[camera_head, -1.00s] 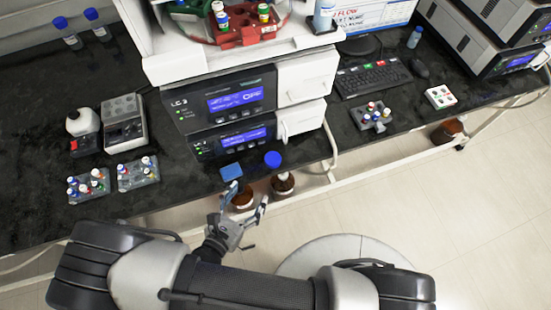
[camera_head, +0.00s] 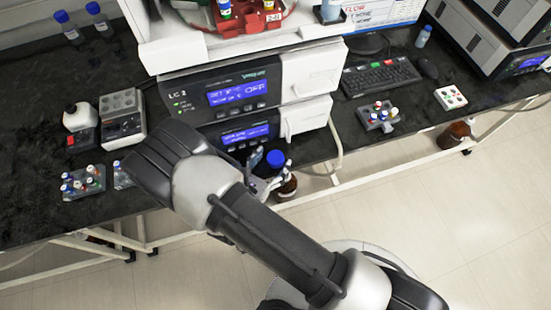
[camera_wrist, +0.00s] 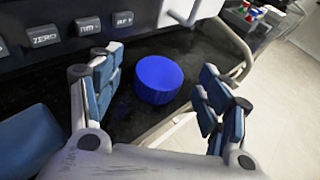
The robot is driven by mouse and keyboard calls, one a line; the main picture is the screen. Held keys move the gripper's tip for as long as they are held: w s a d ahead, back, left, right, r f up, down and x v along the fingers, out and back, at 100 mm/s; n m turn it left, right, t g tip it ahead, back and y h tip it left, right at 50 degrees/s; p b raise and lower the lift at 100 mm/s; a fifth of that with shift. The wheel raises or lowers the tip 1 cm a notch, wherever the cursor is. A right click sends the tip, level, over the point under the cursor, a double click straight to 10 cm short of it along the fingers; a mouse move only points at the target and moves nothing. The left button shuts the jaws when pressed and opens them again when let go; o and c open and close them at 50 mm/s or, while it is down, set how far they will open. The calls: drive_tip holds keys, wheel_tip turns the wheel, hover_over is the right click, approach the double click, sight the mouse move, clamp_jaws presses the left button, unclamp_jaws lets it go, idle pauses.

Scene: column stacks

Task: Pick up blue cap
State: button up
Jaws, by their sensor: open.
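The blue cap (camera_head: 275,158) is a round, ribbed disc on the black bench, near the front edge below the LC instrument. In the wrist view the blue cap (camera_wrist: 159,80) lies between the two open fingers and a little ahead of them, apart from both. My gripper (camera_wrist: 158,105) is open and empty, with blue-padded fingers on either side. In the head view my gripper (camera_head: 269,168) is beside the cap, partly hidden by my arm.
The instrument front (camera_head: 236,98) rises right behind the cap. A brown bottle (camera_head: 286,186) stands below the bench edge. Vial racks (camera_head: 82,183) sit at the left and another rack (camera_head: 377,116) at the right. A keyboard (camera_head: 380,77) lies behind that rack.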

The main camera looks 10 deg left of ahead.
drive_tip(key=shift+w, duration=0.15)
drive_tip(key=c, duration=0.8)
drive_tip(key=shift+r, duration=0.1)
